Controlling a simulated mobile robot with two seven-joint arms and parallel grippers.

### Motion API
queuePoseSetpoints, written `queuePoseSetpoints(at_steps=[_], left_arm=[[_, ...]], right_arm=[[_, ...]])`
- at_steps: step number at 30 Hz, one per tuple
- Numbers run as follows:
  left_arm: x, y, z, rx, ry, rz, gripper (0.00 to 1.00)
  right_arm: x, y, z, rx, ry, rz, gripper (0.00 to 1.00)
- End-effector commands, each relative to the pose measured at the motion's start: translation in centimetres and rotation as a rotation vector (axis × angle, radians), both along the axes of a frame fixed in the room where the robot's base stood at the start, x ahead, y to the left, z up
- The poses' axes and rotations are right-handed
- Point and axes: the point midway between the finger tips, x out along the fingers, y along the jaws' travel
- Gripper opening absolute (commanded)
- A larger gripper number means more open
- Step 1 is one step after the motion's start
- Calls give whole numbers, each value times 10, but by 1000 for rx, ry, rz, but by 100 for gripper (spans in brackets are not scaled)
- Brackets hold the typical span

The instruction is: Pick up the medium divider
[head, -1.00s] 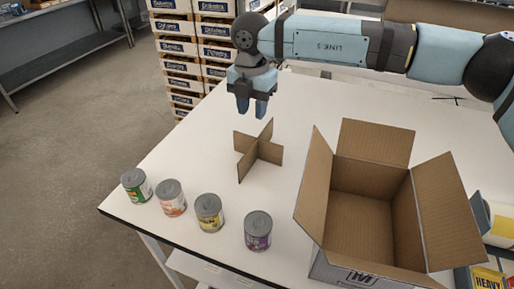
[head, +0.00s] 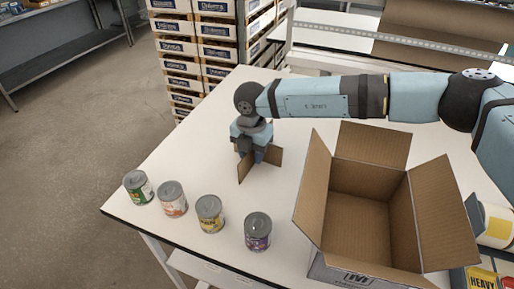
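The medium divider (head: 246,167) is a brown cardboard cross standing upright on the white table, left of the open box. My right gripper (head: 252,156) points down at the divider's centre, with its fingers at the top of the cross. The gripper and wrist hide the divider's upper middle. I cannot tell whether the fingers are closed on the cardboard. My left gripper is not in view.
An open cardboard box (head: 318,190) marked M stands to the right with its flaps up. Several cans, including a green one (head: 138,188) and a purple one (head: 257,232), line the table's front edge. Stacked crates (head: 180,65) stand behind the white table (head: 190,155).

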Motion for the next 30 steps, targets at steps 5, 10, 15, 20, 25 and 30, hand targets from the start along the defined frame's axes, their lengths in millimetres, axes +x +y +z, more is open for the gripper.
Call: queuePoseSetpoints(at_steps=[5,10,15,20,25,30], left_arm=[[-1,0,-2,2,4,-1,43],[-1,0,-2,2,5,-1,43],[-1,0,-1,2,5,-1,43],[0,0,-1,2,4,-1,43],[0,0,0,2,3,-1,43],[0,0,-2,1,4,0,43]], right_arm=[[1,0,-4,1,-2,0,34],[0,0,-4,1,-2,0,13],[0,0,-4,1,-2,0,0],[0,0,-4,1,-2,0,0],[1,0,-1,1,-2,0,0],[1,0,12,2,-3,0,0]])
